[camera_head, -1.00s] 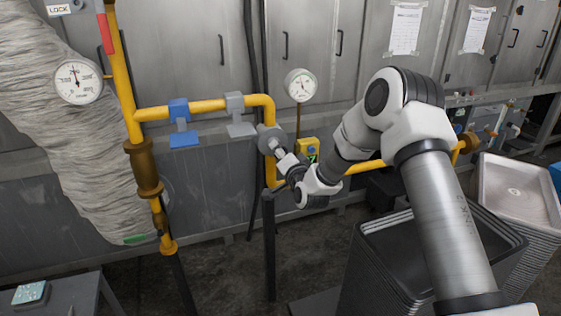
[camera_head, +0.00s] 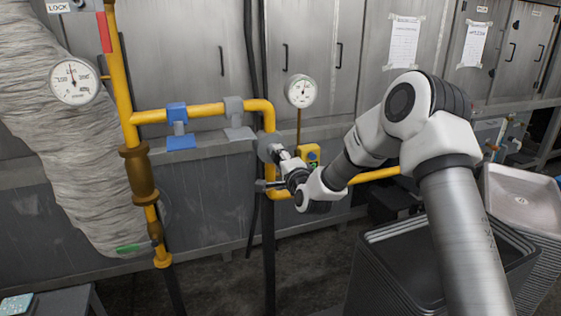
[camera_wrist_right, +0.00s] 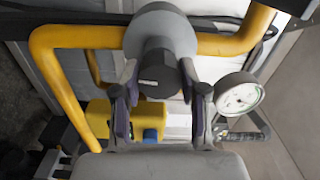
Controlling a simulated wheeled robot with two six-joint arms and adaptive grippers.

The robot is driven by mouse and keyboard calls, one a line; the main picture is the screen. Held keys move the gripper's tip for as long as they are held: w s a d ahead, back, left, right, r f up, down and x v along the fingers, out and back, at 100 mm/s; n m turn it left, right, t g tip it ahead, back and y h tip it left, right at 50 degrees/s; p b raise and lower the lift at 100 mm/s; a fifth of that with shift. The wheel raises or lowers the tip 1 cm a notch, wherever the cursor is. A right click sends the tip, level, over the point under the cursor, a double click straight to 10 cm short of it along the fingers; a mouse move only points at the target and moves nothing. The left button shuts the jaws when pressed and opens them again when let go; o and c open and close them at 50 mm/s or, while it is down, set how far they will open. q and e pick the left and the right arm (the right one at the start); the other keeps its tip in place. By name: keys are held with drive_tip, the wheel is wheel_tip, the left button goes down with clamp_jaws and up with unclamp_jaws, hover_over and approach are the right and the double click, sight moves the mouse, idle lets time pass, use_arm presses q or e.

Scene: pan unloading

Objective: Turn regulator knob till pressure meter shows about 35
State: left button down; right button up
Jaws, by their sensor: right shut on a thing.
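The round grey regulator (camera_head: 268,147) sits on the yellow pipe, right of centre. Its dark knob (camera_wrist_right: 158,76) points at the camera in the right wrist view. My right gripper (camera_wrist_right: 160,95) is shut on the knob, one finger on each side. It also shows in the head view (camera_head: 284,160) at the front of the regulator, partly hidden by its own wrist. The white round pressure meter (camera_head: 300,90) stands on a thin stem just right of the regulator. It also shows in the right wrist view (camera_wrist_right: 239,95). Its needle is too small to read. My left gripper is not in view.
A second, larger gauge (camera_head: 75,82) is at the left. A blue valve handle (camera_head: 181,142) and a grey one (camera_head: 239,133) are on the pipe. A yellow box (camera_head: 309,156) is close to my right gripper. Stacked dark trays (camera_head: 380,285) stand below my right arm.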

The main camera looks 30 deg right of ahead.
drive_tip(key=shift+f, duration=0.1)
drive_tip(key=o, duration=1.1)
drive_tip(key=shift+o, duration=0.2)
drive_tip(key=v, duration=1.2)
